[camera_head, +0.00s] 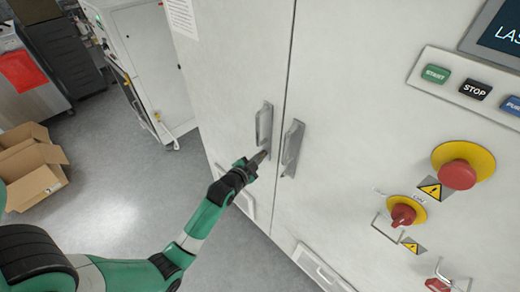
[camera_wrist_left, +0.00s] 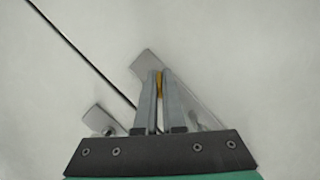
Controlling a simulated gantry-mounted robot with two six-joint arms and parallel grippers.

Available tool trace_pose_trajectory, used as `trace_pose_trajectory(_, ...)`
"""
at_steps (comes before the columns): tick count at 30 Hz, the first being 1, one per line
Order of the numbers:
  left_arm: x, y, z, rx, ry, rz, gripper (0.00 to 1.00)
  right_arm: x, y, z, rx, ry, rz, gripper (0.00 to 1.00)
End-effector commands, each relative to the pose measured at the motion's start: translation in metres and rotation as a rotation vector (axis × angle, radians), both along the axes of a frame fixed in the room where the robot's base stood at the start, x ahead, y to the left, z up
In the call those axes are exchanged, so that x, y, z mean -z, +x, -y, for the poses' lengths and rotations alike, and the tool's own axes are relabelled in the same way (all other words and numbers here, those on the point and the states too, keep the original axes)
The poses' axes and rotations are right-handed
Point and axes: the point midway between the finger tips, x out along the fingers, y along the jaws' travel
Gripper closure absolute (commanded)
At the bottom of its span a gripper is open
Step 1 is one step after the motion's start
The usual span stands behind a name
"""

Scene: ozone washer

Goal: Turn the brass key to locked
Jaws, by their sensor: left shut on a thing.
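My left gripper (camera_head: 260,157) reaches up to the front of the white cabinet, close to the two door handles. In the left wrist view its fingers (camera_wrist_left: 159,85) are closed together on the brass key (camera_wrist_left: 159,80), which shows only as a thin gold sliver between them. The key lies over the grey metal handle plate (camera_wrist_left: 143,63). Its turn angle cannot be made out, and it cannot be picked out in the head view. My right gripper is not in view.
The left door handle (camera_head: 264,123) and right door handle (camera_head: 292,146) flank the door seam. A panel with red knobs (camera_head: 458,174) and push buttons (camera_head: 475,90) is at the right. An open cardboard box (camera_head: 32,165) lies on the floor at left; floor beside it is clear.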

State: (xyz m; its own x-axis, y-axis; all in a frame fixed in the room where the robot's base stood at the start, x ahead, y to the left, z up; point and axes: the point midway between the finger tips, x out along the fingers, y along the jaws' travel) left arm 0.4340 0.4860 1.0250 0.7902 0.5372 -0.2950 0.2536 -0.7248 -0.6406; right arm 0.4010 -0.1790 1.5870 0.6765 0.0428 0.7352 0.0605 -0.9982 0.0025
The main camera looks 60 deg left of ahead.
Motion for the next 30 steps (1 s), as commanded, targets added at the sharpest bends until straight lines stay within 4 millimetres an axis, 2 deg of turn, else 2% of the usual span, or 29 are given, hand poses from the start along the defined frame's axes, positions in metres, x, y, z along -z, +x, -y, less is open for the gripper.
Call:
trace_pose_trajectory(1, -0.006, 0.0, -0.001, -0.002, -0.041, 0.015, 1.0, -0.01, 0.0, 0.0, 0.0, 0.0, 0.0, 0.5)
trace_pose_trajectory(9, -0.003, 0.0, -0.001, -0.003, -0.279, 0.102, 1.0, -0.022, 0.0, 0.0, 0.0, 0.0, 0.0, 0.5)
trace_pose_trajectory(21, -0.001, 0.0, -0.001, -0.001, -0.562, 0.202, 1.0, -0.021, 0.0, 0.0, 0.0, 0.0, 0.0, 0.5)
trace_pose_trajectory(30, -0.001, 0.0, 0.0, 0.001, -0.657, 0.233, 1.0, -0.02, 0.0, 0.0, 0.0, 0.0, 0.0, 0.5)
